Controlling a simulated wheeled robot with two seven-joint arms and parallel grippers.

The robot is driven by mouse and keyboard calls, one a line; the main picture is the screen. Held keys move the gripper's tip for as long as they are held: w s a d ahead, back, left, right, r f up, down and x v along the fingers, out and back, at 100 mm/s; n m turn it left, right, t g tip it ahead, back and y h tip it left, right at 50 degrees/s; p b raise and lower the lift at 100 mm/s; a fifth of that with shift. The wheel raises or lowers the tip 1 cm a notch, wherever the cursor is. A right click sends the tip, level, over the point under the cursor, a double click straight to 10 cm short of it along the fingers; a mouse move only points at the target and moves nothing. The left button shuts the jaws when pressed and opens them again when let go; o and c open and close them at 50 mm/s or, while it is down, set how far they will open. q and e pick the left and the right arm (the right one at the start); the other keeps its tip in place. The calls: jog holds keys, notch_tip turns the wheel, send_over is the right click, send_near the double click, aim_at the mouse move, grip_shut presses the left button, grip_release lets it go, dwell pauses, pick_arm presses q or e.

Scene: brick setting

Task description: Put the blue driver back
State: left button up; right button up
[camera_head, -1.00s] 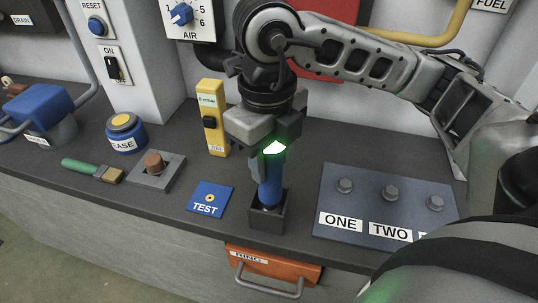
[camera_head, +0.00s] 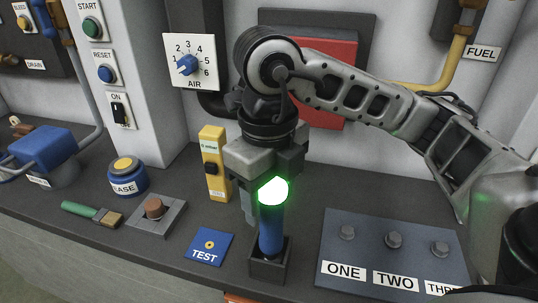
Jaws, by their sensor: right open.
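The blue driver (camera_head: 271,232) stands upright in a small dark square holder (camera_head: 269,268) near the bench's front edge. Its lower end is inside the holder and hidden. My right gripper (camera_head: 268,205) points down over the driver's top, with its fingers beside the upper handle. Its jaws are open, and a bright green light shows between them and hides part of the driver's top. I cannot tell whether a finger touches the driver. My left gripper is not in view.
A blue TEST plate (camera_head: 209,247) lies left of the holder. A dark plate with bolts (camera_head: 390,265) lies right. A yellow meter (camera_head: 214,165) stands behind. A brush (camera_head: 92,213), a block with a brown peg (camera_head: 155,213) and a grease tin (camera_head: 127,178) are further left.

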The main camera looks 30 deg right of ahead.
notch_tip(320, 180, up, 10)
jog(key=shift+w+f+p, duration=0.1)
jog(key=shift+f+p, duration=0.15)
jog(key=shift+p, duration=0.45)
